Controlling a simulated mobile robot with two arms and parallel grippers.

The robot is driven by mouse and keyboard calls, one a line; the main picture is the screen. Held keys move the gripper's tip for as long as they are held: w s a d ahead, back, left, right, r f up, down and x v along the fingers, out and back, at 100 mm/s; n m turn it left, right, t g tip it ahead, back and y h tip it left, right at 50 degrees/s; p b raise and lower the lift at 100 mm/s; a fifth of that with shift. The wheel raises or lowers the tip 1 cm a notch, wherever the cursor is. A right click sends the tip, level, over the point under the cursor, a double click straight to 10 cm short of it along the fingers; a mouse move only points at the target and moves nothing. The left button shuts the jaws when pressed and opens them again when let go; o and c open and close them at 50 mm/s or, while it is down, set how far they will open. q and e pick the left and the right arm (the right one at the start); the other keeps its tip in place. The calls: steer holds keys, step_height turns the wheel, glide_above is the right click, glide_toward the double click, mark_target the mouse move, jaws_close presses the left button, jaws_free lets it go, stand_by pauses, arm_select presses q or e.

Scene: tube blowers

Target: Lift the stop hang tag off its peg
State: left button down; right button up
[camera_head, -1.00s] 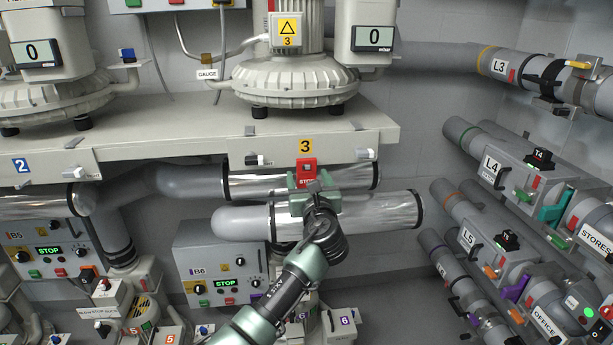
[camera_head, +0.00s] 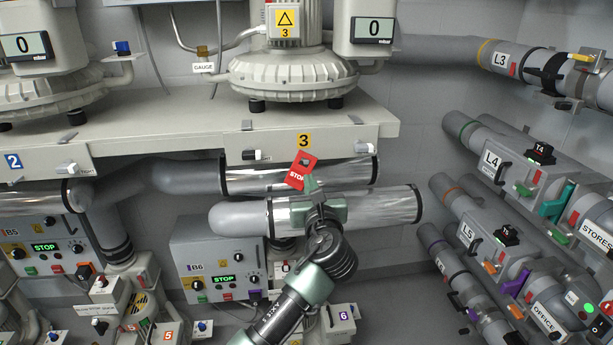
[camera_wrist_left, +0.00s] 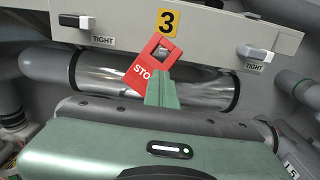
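My left gripper (camera_head: 312,184) is at the tag's lower right edge. Its green fingers (camera_wrist_left: 160,88) look closed together on that edge, covering part of the lettering. My right gripper is not in view.
Silver pipes (camera_head: 390,207) lie right behind and below my gripper. Control box B6 (camera_head: 205,262) stands lower left. Pipes with valves (camera_head: 500,170) line the right wall.

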arm_select(q)
steer(key=s+d, duration=0.1)
steer(key=s, duration=1.2)
steer(key=shift+d+r+b, duration=0.25)
steer(key=shift+d+b, duration=0.15)
steer(key=shift+c, duration=2.2)
jaws_free()
steer(key=s+d+p, duration=0.1)
steer(key=s+p, duration=0.3)
steer(key=s, duration=0.3)
steer(key=shift+s, duration=0.3)
steer(key=shift+d, duration=0.1)
steer(key=shift+c, duration=0.3)
